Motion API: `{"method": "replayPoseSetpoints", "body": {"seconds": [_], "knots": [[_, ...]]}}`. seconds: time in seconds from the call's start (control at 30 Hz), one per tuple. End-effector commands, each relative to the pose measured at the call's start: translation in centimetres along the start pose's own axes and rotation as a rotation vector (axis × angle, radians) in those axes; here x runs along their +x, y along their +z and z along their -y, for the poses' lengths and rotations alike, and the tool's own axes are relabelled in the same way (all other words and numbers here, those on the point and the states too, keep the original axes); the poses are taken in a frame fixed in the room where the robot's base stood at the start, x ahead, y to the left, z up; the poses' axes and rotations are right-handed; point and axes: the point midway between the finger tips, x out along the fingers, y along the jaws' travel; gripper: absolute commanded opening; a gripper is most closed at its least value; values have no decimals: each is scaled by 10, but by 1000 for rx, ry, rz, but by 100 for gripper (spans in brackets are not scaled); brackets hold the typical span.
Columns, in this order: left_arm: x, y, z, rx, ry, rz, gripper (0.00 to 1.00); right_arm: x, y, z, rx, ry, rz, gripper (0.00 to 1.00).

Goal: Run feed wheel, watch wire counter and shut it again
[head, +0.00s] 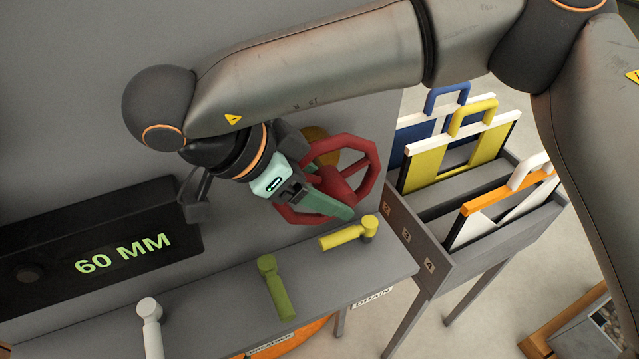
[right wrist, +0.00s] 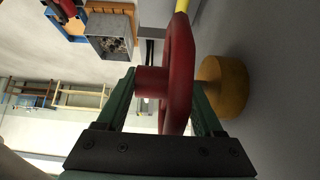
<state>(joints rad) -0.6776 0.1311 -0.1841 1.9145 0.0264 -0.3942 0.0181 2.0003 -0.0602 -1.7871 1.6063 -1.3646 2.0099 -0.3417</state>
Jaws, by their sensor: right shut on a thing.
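The red feed wheel (head: 372,165) is a spoked handwheel mounted on the grey panel, on a yellow-brown boss (head: 318,146). My right gripper (head: 338,198) is at the wheel, shut on it; its green fingers cover part of the wheel. In the right wrist view the red wheel (right wrist: 180,75) shows edge-on between the two fingers, with the brown boss (right wrist: 226,88) to the right. The wire counter (head: 180,225) is a black box with green digits reading 60 MM. My left gripper is not in view.
A grey ledge below the panel carries yellow (head: 345,235), green (head: 277,290) and white (head: 150,325) lever handles. One label below reads DRAIN (head: 373,297). A slotted rack (head: 420,245) on the right holds blue, yellow and orange framed boards with handles.

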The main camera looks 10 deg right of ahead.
Motion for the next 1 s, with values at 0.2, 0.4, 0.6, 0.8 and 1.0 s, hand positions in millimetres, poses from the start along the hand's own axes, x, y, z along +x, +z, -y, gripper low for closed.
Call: {"method": "replayPoseSetpoints", "body": {"seconds": [0.2,0.4,0.6,0.8,1.0], "knots": [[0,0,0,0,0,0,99,0,-1,0,1,-2,-4,0],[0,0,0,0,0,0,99,0,-1,0,0,-3,-4,71],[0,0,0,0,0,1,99,0,0,0,0,-2,-3,93],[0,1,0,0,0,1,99,0,0,0,0,-1,-3,99],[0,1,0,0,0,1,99,-7,0,0,1,-4,-4,99]]}}
